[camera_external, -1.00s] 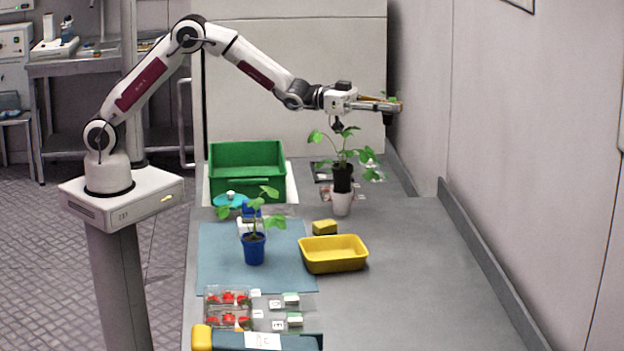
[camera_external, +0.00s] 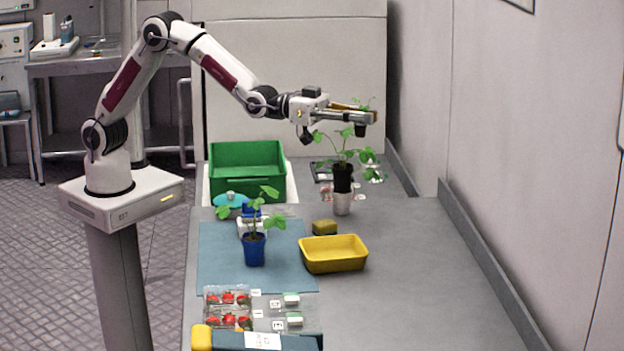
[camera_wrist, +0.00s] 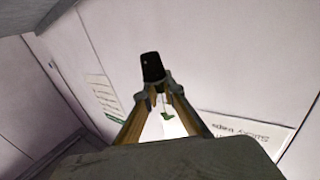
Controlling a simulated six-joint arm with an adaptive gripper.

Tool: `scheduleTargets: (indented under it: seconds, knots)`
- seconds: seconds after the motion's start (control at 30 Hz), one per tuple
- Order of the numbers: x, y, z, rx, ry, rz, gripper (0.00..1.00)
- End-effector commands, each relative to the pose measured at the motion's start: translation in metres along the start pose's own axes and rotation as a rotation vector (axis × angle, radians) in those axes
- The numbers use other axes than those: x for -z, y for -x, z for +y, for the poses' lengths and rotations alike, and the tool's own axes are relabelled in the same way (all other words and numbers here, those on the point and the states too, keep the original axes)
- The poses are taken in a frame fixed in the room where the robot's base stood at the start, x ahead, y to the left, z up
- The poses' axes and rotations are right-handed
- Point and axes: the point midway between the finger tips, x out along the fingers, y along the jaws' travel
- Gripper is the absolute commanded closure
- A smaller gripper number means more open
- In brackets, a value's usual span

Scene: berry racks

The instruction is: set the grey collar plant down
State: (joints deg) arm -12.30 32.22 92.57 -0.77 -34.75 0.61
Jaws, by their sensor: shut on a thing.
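A blue-potted plant (camera_external: 254,250) stands on the blue mat (camera_external: 215,270). A green crate (camera_external: 247,187), yellow tray (camera_external: 333,266) and sponge (camera_external: 324,227) are nearby. The right bench is clear.

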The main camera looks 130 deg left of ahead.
Motion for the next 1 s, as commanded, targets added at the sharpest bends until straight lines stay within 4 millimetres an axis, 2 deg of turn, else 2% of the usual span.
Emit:
scheduleTargets:
  seconds: [0.03,0.1,0.57,1.0]
  knots:
    - [0.002,0.002,0.013,-0.002,0.001,0.001,1.00]
    - [0.003,0.004,0.027,0.001,0.001,0.001,1.00]
    - [0.005,0.028,0.114,0.031,0.000,0.000,1.00]
    - [-0.005,0.073,0.199,0.079,0.000,-0.001,1.00]
